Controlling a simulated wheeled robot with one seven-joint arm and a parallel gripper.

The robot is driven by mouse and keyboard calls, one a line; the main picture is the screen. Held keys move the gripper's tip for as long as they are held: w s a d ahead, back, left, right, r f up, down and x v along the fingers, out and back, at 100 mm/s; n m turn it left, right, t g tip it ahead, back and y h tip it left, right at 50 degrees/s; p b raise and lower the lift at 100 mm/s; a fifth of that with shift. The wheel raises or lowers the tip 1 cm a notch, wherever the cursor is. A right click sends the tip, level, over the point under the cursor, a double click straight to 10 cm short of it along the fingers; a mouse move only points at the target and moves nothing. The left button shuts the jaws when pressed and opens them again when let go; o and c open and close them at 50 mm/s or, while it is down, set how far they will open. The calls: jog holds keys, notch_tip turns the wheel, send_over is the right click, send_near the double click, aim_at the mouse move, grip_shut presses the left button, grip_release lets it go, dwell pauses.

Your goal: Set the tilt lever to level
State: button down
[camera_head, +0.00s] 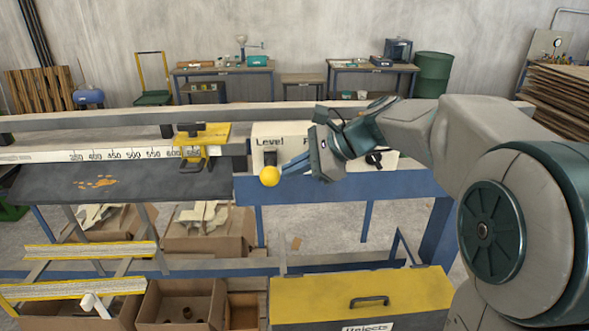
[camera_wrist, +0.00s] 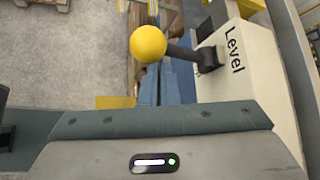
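The tilt lever has a yellow ball knob (camera_head: 269,176), left of my fingertips in the head view. In the wrist view the knob (camera_wrist: 148,44) sits just beyond the fingertips, on a dark shaft (camera_wrist: 183,52) coming out of a pale panel (camera_wrist: 255,85). The panel carries the word "Level" beside the shaft's pivot. My gripper (camera_head: 289,169) has its blue fingers side by side with almost no gap, and nothing shows between them; they also show in the wrist view (camera_wrist: 160,83). I cannot tell whether the fingertips touch the knob. A second label is mostly hidden behind my wrist.
A black rotary knob (camera_head: 374,158) is on the panel to the right, near my wrist. A yellow clamp (camera_head: 202,140) sits on the ruler rail at left. A blue beam (camera_head: 330,188) runs below the panel. A yellow-lidded rejects bin (camera_head: 365,292) stands lower down.

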jog(key=shift+w+r, duration=0.2)
jog(key=shift+r, duration=0.25)
dwell(0.4)
jog(key=shift+r+p, duration=0.1)
jog(key=shift+p, duration=0.25)
jog(key=shift+r+p, duration=0.6)
jog(key=shift+r, duration=0.15)
jog(key=d+f+b, duration=0.2)
jog(key=d+f, duration=0.1)
jog(key=d, duration=0.1)
jog(key=w+d+r, duration=0.1)
jog(key=d+r, duration=0.5)
jog(key=r, duration=0.1)
jog(key=shift+w+d+b, duration=0.2)
jog(key=shift+d+b, duration=0.2)
jog(key=shift+b, duration=0.05)
jog(key=shift+r, duration=0.1)
